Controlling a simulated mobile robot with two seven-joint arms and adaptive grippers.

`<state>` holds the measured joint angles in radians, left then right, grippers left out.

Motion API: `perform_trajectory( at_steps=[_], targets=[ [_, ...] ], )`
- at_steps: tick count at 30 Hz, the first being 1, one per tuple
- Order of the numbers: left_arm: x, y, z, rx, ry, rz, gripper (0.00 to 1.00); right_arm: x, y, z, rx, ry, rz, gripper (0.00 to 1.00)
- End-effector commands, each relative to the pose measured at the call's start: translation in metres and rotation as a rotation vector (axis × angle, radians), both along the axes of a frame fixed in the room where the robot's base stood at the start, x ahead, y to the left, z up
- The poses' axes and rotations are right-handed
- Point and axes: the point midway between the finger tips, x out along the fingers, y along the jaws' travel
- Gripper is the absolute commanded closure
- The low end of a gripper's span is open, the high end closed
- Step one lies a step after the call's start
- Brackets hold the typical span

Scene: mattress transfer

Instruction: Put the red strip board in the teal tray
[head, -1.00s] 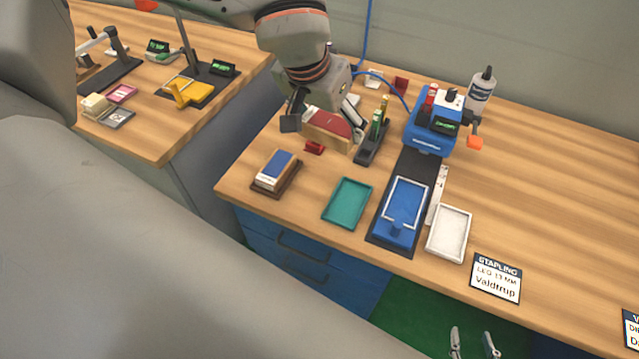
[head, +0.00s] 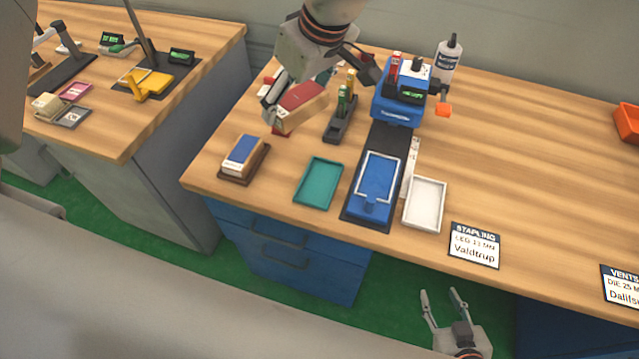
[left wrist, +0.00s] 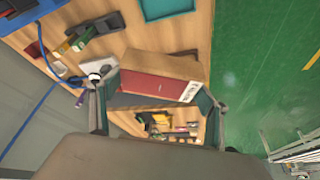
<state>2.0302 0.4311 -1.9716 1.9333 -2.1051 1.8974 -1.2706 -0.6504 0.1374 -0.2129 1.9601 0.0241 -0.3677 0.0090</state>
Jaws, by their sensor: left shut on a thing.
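The red strip board (head: 303,100), a tan block with a red face, is gripped in my left gripper (head: 315,85). It is tilted and looks held above the back left of the desk. In the left wrist view the board (left wrist: 160,85) lies across between the two fingers, with a white label at one end. The teal tray (head: 319,183) is empty and lies nearer the front edge, apart from the board. Its edge shows in the left wrist view (left wrist: 168,9). My right gripper (head: 440,292) is open and empty, low in front of the desk.
Left of the tray is a blue-and-white block on a brown base (head: 243,158). Right of it are a blue stapling fixture (head: 378,183) and a white tray (head: 425,204). A dark holder (head: 341,122) with bottles and a small red object (head: 279,129) stand near the board.

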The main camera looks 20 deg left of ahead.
Motion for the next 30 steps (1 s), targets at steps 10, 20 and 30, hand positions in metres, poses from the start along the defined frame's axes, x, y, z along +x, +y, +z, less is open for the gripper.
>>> perform_trajectory(
  at_steps=[10, 20, 30],
  targets=[
    [-0.010, -0.045, 0.006, -0.001, 0.000, 0.443, 0.48, -0.002, 0.000, -0.013, 0.000, 0.006, 0.000, 0.60],
    [-0.012, -0.047, -0.057, 0.001, 0.006, 0.467, 0.48, -0.002, 0.000, -0.016, 0.001, 0.005, 0.001, 0.60],
    [-0.011, -0.047, -0.133, -0.001, 0.002, 0.465, 0.48, -0.002, -0.001, -0.019, -0.001, 0.007, 0.001, 0.60]
  ],
)
